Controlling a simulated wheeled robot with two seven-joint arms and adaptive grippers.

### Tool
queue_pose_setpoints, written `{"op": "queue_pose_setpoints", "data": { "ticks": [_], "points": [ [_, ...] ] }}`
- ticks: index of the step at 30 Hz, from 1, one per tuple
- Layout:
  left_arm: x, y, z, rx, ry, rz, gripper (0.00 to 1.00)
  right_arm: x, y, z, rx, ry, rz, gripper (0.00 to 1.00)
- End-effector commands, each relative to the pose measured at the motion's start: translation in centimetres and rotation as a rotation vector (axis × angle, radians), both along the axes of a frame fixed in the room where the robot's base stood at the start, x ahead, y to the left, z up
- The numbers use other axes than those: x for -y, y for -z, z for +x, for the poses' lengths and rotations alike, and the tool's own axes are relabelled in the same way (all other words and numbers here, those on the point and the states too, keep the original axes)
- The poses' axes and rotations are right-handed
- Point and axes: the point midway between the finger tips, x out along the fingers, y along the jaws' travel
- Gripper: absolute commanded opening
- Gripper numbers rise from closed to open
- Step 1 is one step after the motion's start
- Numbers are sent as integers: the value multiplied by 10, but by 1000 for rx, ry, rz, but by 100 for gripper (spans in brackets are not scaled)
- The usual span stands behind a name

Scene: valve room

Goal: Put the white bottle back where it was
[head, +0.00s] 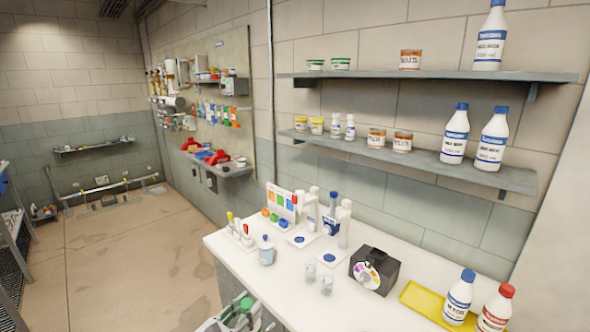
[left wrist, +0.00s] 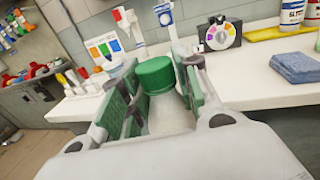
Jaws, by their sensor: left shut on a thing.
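A white bottle with a green cap (left wrist: 156,76) is between the fingers of my left gripper (left wrist: 160,85) in the left wrist view. The green finger pads close on it from both sides, and the cap sticks up between them. In the head view my left gripper (head: 240,314) is at the bottom edge, in front of the white counter (head: 225,243), with the green cap (head: 245,305) showing. The bottle's lower part is hidden by the gripper. White bottles with blue caps stand on the upper shelf (head: 440,75) and the lower shelf (head: 420,159). My right gripper is not in view.
A folded blue cloth (left wrist: 297,68) lies there. Small jars leave gaps on both shelves.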

Motion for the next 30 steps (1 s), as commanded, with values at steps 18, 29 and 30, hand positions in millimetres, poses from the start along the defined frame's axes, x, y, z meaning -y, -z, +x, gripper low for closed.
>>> {"op": "queue_pose_setpoints", "data": {
  "ticks": [18,29,30],
  "points": [
    [-54,57,-20,-4,-342,-1,0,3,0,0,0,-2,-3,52],
    [-91,94,-33,-1,-574,-1,0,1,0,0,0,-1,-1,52],
    [-93,96,-34,0,-586,0,0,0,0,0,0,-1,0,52]
  ]
}}
